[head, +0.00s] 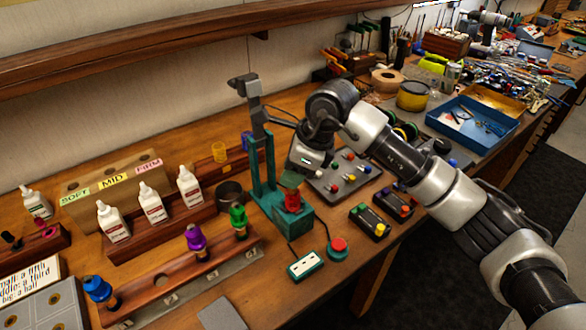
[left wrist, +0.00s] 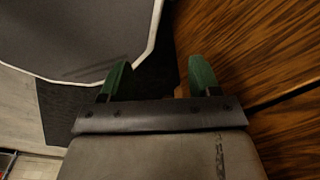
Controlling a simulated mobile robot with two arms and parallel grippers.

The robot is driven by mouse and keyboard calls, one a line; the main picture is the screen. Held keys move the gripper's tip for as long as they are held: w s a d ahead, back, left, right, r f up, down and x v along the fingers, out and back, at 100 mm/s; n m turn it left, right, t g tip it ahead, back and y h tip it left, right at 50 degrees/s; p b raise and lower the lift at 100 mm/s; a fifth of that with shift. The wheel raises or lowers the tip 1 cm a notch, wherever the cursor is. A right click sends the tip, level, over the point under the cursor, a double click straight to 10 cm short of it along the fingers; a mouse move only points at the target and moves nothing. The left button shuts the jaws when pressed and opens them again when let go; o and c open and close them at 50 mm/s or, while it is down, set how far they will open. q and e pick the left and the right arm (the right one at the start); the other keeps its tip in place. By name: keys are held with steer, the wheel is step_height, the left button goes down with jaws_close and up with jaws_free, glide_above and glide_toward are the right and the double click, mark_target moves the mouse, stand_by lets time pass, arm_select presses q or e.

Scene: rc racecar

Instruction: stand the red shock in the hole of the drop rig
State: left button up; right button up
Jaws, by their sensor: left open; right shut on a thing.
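The red shock (head: 292,202) is upright under my right gripper (head: 291,181), which is shut on its top. It is over the teal base of the drop rig (head: 268,208), in front of the rig's upright posts. Its lower end meets the top of the base in the head view; I cannot tell how deep it sits, and the hole is hidden. My left gripper (left wrist: 158,78) shows only in the left wrist view, with its green fingers apart and nothing between them.
A wooden rack (head: 165,285) in front holds blue, purple and green shocks. White bottles (head: 151,203) stand behind it. A red button (head: 338,246) and a small teal box (head: 306,265) lie right of the rack.

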steer(key=shift+f+b, duration=1.55)
steer(key=shift+f, duration=0.25)
steer(key=o, duration=1)
steer(key=b+v, duration=0.2)
steer(key=v, duration=0.8)
steer(key=shift+r, duration=0.4)
steer(key=shift+d+f, duration=0.1)
steer(key=shift+d, duration=0.05)
